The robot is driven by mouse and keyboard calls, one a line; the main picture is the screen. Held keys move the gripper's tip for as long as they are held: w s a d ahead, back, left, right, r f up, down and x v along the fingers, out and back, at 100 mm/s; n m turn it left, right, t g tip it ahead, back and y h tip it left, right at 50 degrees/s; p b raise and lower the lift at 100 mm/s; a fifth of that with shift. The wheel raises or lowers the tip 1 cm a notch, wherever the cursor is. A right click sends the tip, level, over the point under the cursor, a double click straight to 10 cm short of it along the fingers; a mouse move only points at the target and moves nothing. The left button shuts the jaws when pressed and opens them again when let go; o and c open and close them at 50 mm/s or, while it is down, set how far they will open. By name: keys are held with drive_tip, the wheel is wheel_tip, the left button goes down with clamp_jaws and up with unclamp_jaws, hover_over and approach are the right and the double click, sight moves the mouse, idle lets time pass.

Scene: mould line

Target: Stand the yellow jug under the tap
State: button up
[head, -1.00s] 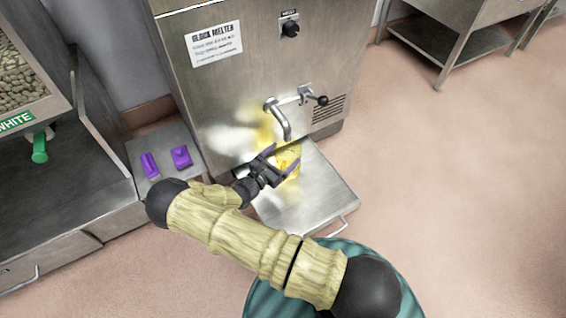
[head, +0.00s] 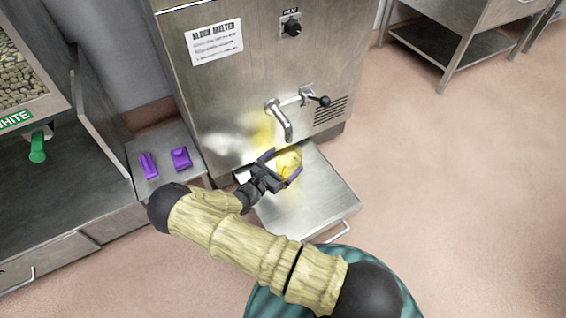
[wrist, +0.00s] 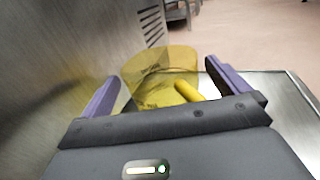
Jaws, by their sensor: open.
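The yellow jug (head: 289,162) stands on the steel drip shelf below the tap (head: 280,120) of the block melter. It is see-through, with a solid yellow handle, and looks upright in the wrist view (wrist: 160,72). My gripper (head: 281,168) is open, its purple fingers on either side of the jug. In the wrist view the open fingers (wrist: 174,90) show gaps to the jug, and the handle points back towards the palm. The jug's base is partly hidden. I cannot tell exactly how well the jug lines up with the spout.
The drip shelf (head: 315,205) has free room at its front and right. Two purple pieces (head: 180,157) lie on a low steel ledge to the left. A tap lever (head: 322,100) sticks out right of the spout. The melter's steel front (head: 225,95) rises close behind.

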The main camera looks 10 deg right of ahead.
drive_tip(key=shift+r, duration=0.25)
drive_tip(key=p+v, duration=0.5)
drive_tip(key=v, duration=0.7)
drive_tip(key=shift+f, duration=0.1)
drive_tip(key=s+d+r+m+g+y, duration=0.2)
drive_tip(key=s+d+r+m+y, duration=0.2)
drive_tip(key=r+m, duration=0.4)
drive_tip(key=s+d+r+m+g+y, duration=0.3)
drive_tip(key=s+d+r+m+y, duration=0.1)
drive_tip(key=r+m, duration=0.5)
drive_tip(key=s+d+r+m+g+y, duration=0.3)
drive_tip(key=r+m, duration=0.5)
drive_tip(key=r, duration=0.4)
drive_tip(key=s+d+y, duration=0.1)
drive_tip(key=s+y, duration=0.1)
drive_tip(key=y, duration=0.1)
drive_tip(key=shift+s+d, duration=0.2)
drive_tip(key=shift+s, duration=0.05)
